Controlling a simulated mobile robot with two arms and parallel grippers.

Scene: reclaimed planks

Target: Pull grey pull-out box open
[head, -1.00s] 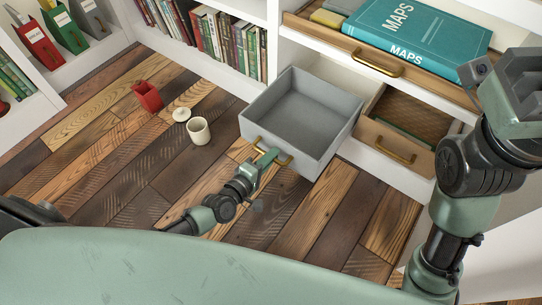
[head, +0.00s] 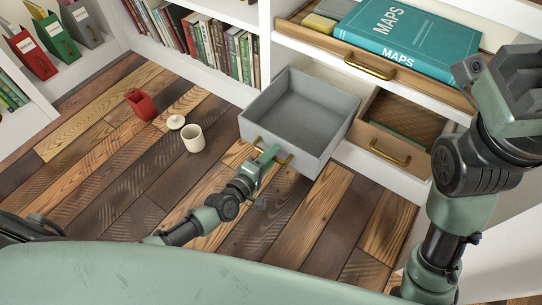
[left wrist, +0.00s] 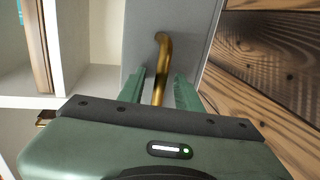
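The grey pull-out box (head: 325,140) stands well out from its bay in the white shelf unit, its open top showing an empty inside. Its brass handle (head: 284,157) is on the front face. My left gripper (head: 268,154) is at the left part of this handle. In the left wrist view, the brass handle (left wrist: 161,60) runs between the two green fingers of my left gripper (left wrist: 160,84), with the grey front (left wrist: 190,30) just beyond. The fingers are close around the bar; exact contact is hard to see. My right gripper (head: 515,85) is raised at the right, away from the box; its fingertips are unclear.
A wooden drawer (head: 400,135) with a brass handle is right of the box. Above is an open drawer with a teal MAPS book (head: 405,30). A cream mug (head: 193,139), its lid (head: 176,122) and a red container (head: 141,104) stand on the plank floor. Floor before the box is clear.

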